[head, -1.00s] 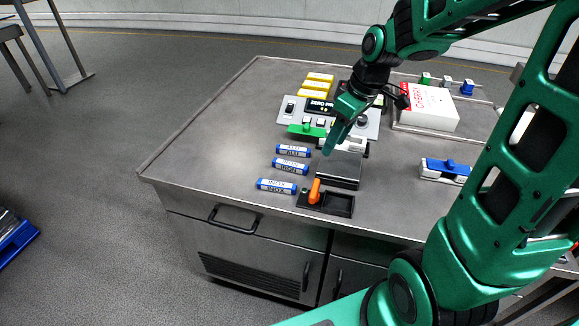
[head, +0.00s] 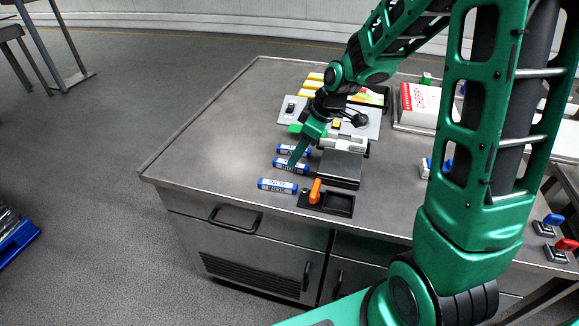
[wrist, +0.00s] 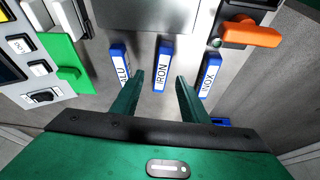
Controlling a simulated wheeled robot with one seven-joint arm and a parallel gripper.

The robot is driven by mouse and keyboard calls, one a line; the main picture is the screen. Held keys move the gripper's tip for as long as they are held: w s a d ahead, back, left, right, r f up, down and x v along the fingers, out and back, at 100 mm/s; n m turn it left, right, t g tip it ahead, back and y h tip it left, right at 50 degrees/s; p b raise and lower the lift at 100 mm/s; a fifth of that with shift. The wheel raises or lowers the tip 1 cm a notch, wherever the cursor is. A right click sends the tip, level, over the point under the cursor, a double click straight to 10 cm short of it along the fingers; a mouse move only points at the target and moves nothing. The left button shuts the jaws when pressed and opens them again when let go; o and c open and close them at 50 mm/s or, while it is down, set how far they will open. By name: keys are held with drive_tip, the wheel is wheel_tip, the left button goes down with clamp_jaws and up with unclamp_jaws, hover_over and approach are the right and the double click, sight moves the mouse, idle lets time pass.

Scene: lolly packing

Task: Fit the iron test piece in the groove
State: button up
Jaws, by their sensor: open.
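The iron test piece (head: 290,167), a blue bar with a white label, lies on the metal table between two similar bars. In the wrist view the iron test piece (wrist: 163,68), marked IRON, lies ahead of and between my fingertips. My gripper (head: 296,159) points down at it in the head view. In the wrist view my gripper (wrist: 160,82) is open, with one finger to each side of the bar's near end. I cannot tell the exact height gap. A black base (head: 340,204) with a dark recess lies beside an orange lever; I cannot tell if this is the groove.
The ALU bar (wrist: 120,66) and INOX bar (wrist: 209,77) lie close on either side. A dark plate (head: 340,166) stands right of the bars. The orange lever (head: 315,191) rises nearby. A control panel (head: 300,108) stands behind. The table's left side is clear.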

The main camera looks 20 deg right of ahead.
drive_tip(key=shift+x, duration=1.9)
drive_tip(key=shift+s, duration=0.1)
drive_tip(key=shift+c, duration=0.6)
clamp_jaws()
drive_tip(key=shift+r, duration=0.1)
